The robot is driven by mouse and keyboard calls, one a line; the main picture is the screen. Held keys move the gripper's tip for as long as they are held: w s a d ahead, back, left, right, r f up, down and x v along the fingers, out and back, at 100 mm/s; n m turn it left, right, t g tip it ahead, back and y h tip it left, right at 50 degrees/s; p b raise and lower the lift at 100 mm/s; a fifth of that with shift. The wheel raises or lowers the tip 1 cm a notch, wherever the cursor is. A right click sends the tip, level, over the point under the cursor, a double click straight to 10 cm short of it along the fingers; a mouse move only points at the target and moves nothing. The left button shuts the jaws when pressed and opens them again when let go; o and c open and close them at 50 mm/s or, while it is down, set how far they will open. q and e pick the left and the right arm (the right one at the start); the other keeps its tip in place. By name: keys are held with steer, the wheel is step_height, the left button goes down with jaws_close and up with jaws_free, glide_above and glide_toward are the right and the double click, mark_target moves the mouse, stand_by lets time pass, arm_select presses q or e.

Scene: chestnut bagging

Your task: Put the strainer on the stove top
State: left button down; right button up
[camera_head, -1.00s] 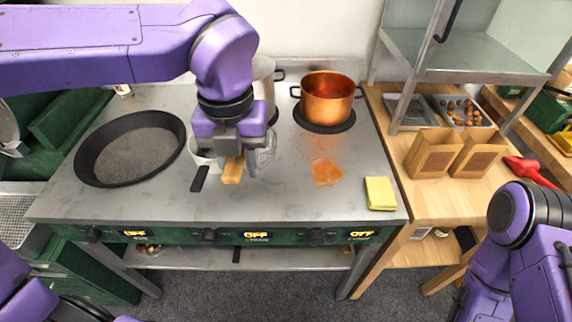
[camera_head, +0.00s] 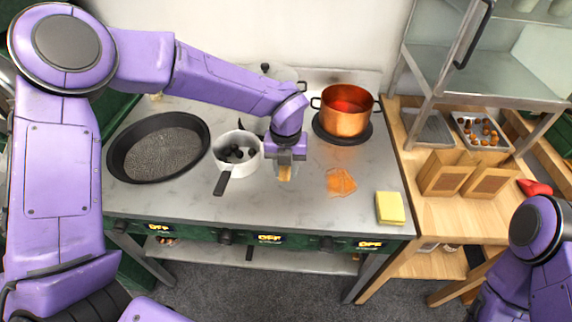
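My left gripper (camera_head: 286,166) is over the stove top (camera_head: 190,202), just right of the white saucepan. It is shut on the light wooden handle (camera_head: 285,174) of what appears to be the strainer. The strainer's mesh is mostly hidden behind the gripper, and I cannot tell whether it touches the stove top. The white saucepan (camera_head: 250,167) has a black handle pointing to the front and holds several dark round pieces. My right gripper is out of view; only part of my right arm shows at the lower right.
A black pan (camera_head: 117,160) is at left. A copper pot (camera_head: 345,122) sits on a burner at the back right. An orange patch (camera_head: 341,181) and yellow sponge (camera_head: 390,208) lie at the front right. Paper bags (camera_head: 447,174) stand on the wooden counter. The front middle is clear.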

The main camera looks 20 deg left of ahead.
arm_select(q)
steer(key=c, duration=0.8)
jaws_free()
steer(key=shift+s, duration=0.1)
steer(key=shift+r, duration=0.1)
steer(key=shift+r, duration=0.3)
step_height(320, 180, up, 11)
steer(key=shift+r+b, duration=0.15)
steer(key=shift+b, duration=0.7)
